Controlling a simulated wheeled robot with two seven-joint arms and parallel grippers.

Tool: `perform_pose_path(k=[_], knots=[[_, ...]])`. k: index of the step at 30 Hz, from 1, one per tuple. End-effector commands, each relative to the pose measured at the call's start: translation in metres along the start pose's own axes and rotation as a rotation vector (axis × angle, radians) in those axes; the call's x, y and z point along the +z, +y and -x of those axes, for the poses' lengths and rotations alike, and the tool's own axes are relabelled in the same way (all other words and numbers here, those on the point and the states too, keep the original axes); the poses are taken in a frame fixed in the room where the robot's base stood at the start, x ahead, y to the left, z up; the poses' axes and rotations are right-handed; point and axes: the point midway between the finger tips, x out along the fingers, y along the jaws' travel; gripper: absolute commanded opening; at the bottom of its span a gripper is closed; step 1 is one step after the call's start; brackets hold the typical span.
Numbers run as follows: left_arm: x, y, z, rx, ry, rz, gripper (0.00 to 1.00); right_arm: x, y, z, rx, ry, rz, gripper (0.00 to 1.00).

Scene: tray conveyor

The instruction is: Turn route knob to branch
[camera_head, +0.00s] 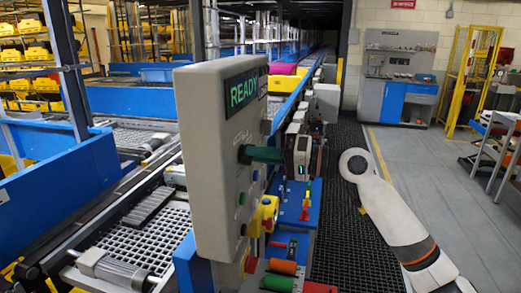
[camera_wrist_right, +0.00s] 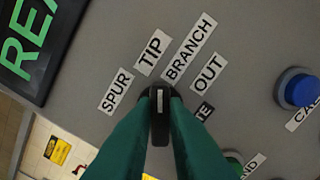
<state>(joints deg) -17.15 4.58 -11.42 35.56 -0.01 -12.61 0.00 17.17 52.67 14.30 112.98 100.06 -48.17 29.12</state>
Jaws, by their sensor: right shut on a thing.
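The grey control panel (camera_head: 215,165) stands upright in the head view, with a lit READY display (camera_head: 245,88). My right gripper (camera_head: 250,155) reaches its face from the right. In the right wrist view, the green fingers (camera_wrist_right: 160,125) are shut on the black route knob (camera_wrist_right: 160,103). The knob's white mark points up the picture, roughly between the TIP label (camera_wrist_right: 153,53) and the BRANCH label (camera_wrist_right: 188,52). The SPUR label (camera_wrist_right: 115,91) is left and the OUT label (camera_wrist_right: 209,73) right. Another label (camera_wrist_right: 203,112) is partly hidden by a finger. My left gripper is out of view.
A blue button (camera_wrist_right: 299,90) lies right of the knob in the wrist view. Coloured rollers (camera_head: 282,267) lie below. The conveyor (camera_head: 150,235) runs behind the panel; the floor (camera_head: 440,160) right is open.

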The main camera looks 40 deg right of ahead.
Motion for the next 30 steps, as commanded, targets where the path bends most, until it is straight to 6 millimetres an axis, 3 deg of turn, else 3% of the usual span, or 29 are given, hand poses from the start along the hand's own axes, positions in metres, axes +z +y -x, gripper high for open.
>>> perform_pose_path(k=[15, 30], knots=[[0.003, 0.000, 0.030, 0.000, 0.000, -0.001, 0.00, 0.001, 0.000, 0.000, -0.001, 0.001, -0.344, 0.00], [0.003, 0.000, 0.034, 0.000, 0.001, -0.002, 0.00, -0.001, -0.002, 0.000, -0.001, 0.000, -0.414, 0.00]])
